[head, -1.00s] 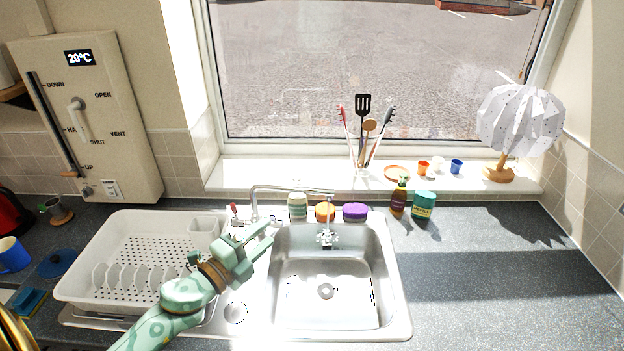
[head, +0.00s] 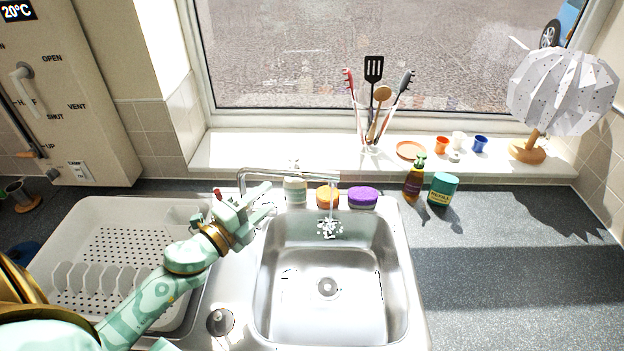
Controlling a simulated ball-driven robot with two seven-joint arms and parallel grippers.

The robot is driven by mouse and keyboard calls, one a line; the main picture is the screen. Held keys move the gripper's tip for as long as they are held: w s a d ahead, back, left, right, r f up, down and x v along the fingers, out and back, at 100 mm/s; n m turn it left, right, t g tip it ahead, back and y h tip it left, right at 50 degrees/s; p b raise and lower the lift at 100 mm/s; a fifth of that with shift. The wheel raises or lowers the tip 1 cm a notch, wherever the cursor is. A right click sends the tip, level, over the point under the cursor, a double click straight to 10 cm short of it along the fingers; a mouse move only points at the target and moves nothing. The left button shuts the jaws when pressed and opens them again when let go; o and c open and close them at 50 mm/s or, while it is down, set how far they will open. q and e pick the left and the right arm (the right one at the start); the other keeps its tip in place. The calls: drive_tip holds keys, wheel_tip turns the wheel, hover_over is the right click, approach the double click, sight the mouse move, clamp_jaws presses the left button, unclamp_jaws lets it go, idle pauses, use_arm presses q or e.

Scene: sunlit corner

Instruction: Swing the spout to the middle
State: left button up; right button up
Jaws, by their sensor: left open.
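The chrome tap spout (head: 290,172) rises behind the sink's back left and runs to the right, its outlet over the back part of the steel sink (head: 345,310). Water (head: 331,212) falls from its end into the basin. My left gripper (head: 268,202) is open, its fingers pointing right just in front of the spout's upright part. Whether a finger touches the spout I cannot tell. A red-topped tap part (head: 217,193) shows beside the gripper, partly hidden by it. My right gripper is not in view.
A white dish rack (head: 75,225) stands left of the sink. Behind the basin are a pale jar (head: 295,190), an orange sponge (head: 327,197) and a purple sponge (head: 363,197). A brown bottle (head: 413,183) and teal tub (head: 443,189) stand right.

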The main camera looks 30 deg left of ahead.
use_arm(q)
drive_tip(key=b, duration=0.3)
approach(308, 178)
drive_tip(key=x, duration=1.1)
drive_tip(key=shift+w+f+p, duration=0.1)
drive_tip(key=shift+w+p, duration=0.1)
drive_tip(key=shift+p, duration=0.15)
drive_tip(key=shift+c, duration=0.3)
clamp_jaws()
